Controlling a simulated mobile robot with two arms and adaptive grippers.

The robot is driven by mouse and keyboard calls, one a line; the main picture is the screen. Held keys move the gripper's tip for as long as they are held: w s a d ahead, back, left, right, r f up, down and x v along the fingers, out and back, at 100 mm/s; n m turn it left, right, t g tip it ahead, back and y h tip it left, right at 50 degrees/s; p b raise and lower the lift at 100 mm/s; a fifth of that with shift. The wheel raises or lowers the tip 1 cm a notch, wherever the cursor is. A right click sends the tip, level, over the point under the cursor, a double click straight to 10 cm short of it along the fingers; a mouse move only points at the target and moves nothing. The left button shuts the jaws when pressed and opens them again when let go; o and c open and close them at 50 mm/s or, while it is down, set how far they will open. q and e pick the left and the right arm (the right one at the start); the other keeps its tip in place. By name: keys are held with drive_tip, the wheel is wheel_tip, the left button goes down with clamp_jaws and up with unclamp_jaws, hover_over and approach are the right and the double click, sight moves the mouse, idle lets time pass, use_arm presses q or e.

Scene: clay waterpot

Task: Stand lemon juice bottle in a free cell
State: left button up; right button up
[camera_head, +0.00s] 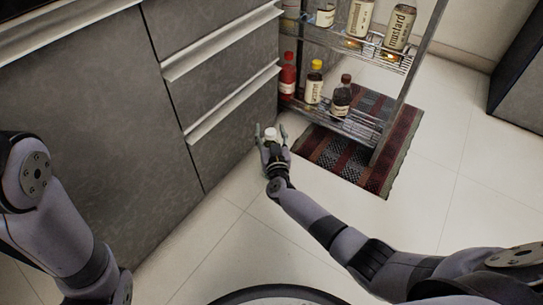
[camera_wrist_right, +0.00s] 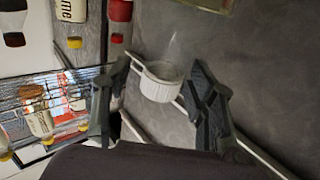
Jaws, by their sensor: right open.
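My right gripper (camera_head: 271,135) is open beside the grey drawer fronts, left of the pull-out rack. A white ridged cap (camera_wrist_right: 160,82) shows between its fingers (camera_wrist_right: 158,105) in the right wrist view, with a gap to the right finger. A faint clear shape adjoins the cap; I cannot tell whether it is a bottle body. No label is readable there, so I cannot confirm it as the lemon juice bottle. The rack's lower shelf (camera_head: 352,127) holds a red bottle (camera_head: 288,78), a yellow-capped bottle (camera_head: 314,85) and a dark bottle (camera_head: 341,98). Cell divisions are unclear. My left gripper is out of view.
The rack's upper shelf (camera_head: 330,38) holds several containers, including a mustard one (camera_head: 399,28). A striped mat (camera_head: 330,158) lies under the rack. Grey cabinet fronts (camera_head: 90,100) stand close on the left. The tiled floor (camera_head: 440,160) is clear right of the mat.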

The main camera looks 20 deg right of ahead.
drive_tip(key=shift+c, duration=0.4)
clamp_jaws()
idle(0.5)
drive_tip(key=shift+r, duration=0.1)
